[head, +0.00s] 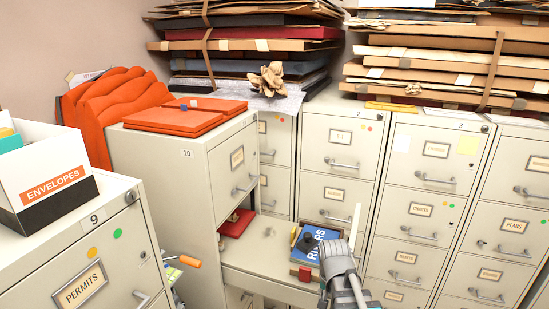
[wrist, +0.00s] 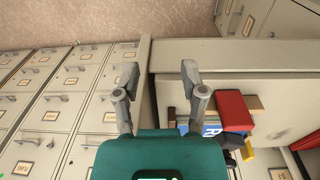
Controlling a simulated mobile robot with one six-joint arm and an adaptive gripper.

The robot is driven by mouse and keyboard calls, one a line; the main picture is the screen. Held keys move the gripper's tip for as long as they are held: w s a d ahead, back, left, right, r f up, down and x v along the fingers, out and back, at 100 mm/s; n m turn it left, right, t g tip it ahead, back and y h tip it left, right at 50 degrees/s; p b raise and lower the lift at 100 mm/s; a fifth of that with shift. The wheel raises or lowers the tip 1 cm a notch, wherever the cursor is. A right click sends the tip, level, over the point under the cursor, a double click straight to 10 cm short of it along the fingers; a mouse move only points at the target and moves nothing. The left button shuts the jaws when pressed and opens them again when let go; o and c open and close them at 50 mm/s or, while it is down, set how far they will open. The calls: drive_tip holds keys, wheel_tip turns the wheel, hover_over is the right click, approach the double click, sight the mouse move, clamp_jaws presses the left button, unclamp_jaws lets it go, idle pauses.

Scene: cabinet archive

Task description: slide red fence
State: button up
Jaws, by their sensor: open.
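A small red block (head: 305,273), the only likely red fence I see, stands at the near end of the open drawer (head: 262,243). It is beside a blue book (head: 312,240) lettered RIVERS. In the wrist view the red block (wrist: 234,111) is to the right of my gripper (wrist: 159,78), whose two fingers are apart and empty. A pale drawer or cabinet edge lies between and beyond the fingertips. In the head view my gripper (head: 345,245) is at the drawer's right side and partly covers the book. Whether it touches anything I cannot tell.
A dark red item (head: 236,223) lies at the drawer's left end. Closed filing cabinets (head: 338,165) stand behind and to the right. Orange folders (head: 185,115) lie on cabinet 10. An envelope box (head: 45,170) stands on cabinet 9. The drawer's middle is bare.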

drive_tip(key=s+n, duration=0.1)
drive_tip(key=s+d+f+n+b, duration=0.1)
drive_tip(key=s+n, duration=0.1)
drive_tip(key=n, duration=0.1)
drive_tip(key=shift+s+d+f, duration=0.25)
drive_tip(key=shift+s+f, duration=0.1)
drive_tip(key=shift+s, duration=0.05)
